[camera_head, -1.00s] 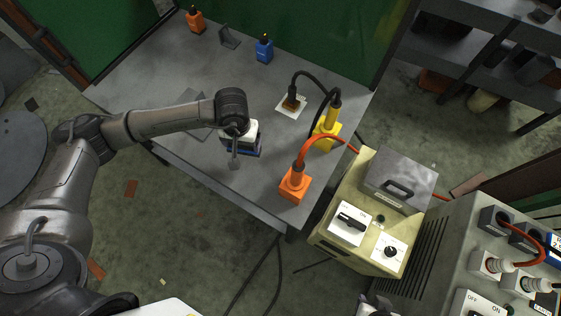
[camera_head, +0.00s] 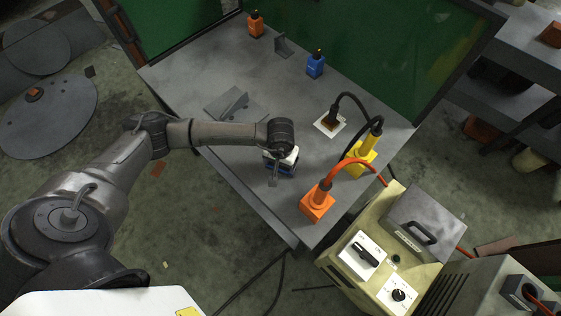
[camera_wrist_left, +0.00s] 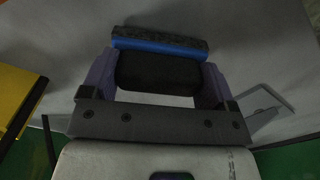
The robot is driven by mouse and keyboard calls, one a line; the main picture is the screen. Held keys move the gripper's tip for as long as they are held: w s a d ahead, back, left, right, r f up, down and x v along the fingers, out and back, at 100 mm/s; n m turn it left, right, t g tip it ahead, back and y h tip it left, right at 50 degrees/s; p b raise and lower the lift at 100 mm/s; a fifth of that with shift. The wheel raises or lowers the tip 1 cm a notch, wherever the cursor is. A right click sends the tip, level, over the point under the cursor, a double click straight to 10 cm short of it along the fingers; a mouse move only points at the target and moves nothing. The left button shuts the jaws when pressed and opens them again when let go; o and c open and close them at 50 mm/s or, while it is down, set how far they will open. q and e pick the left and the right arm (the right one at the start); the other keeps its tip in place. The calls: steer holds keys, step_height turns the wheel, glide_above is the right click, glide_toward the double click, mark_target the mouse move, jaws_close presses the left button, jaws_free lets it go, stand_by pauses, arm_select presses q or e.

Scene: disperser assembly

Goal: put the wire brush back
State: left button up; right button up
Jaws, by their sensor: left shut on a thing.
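The wire brush (camera_wrist_left: 160,43), a blue bar with a dark speckled bristle face, is held across my left gripper (camera_wrist_left: 158,70) in the left wrist view. The two purple-grey fingers stand either side of a black part, perhaps its handle. In the head view the left gripper (camera_head: 281,158) points down over the front part of the grey table (camera_head: 215,70), and the brush's blue edge (camera_head: 285,173) shows beneath it. Most of the brush is hidden there. I cannot tell whether it touches the table. My right gripper is not in view.
A flat grey plate with an upright bracket (camera_head: 236,106) lies left of the gripper. An orange block (camera_head: 317,203) and a yellow block (camera_head: 359,160) with cables stand to the right. Small orange (camera_head: 255,24) and blue (camera_head: 315,65) bottles stand at the back.

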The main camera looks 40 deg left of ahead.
arm_select(q)
steer(key=shift+f, duration=0.25)
steer(key=shift+f, duration=0.2)
steer(key=o, duration=0.8)
steer(key=shift+r, duration=0.15)
step_height(320, 180, up, 12)
steer(key=shift+r+p, duration=0.1)
steer(key=shift+p, duration=0.25)
